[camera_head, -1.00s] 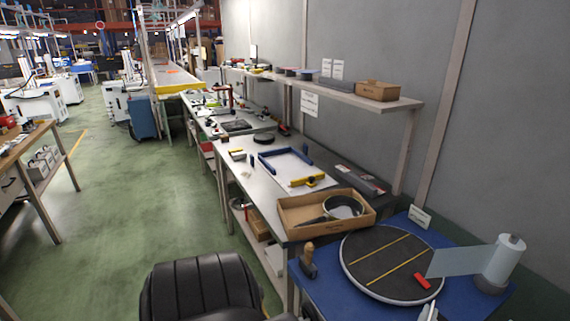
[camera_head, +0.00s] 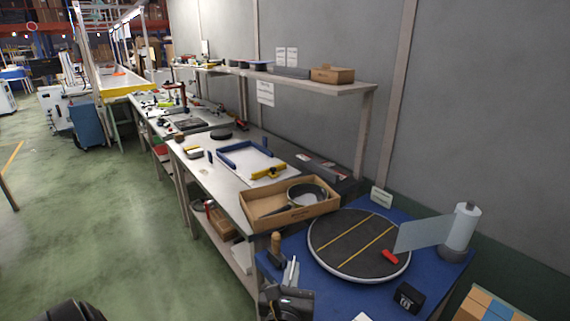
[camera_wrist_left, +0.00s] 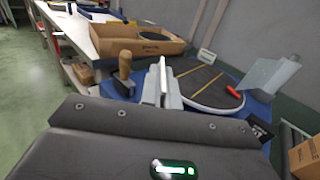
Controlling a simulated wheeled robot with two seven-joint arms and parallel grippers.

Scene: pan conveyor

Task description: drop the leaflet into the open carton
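The open carton (camera_head: 262,223) is a shallow brown box on the bench. A dark round pan (camera_head: 306,190) lies inside it. My left gripper (camera_head: 291,268) is at the lower middle of the head view, in front of the carton and outside it. In the left wrist view, a thin white piece, seen edge-on, stands between its close-set fingers (camera_wrist_left: 162,88); it looks like the leaflet (camera_wrist_left: 162,66). Its printed face is not visible. The carton (camera_wrist_left: 118,42) is beyond the fingers, to the upper left. My right gripper is not in view.
A wooden-handled tool (camera_head: 276,243) stands close behind the left gripper. A dark round turntable (camera_head: 345,240) with a red piece, a film roll (camera_head: 462,227) and a black block (camera_head: 408,297) are on the blue table. A shelf (camera_head: 345,88) overhangs the bench.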

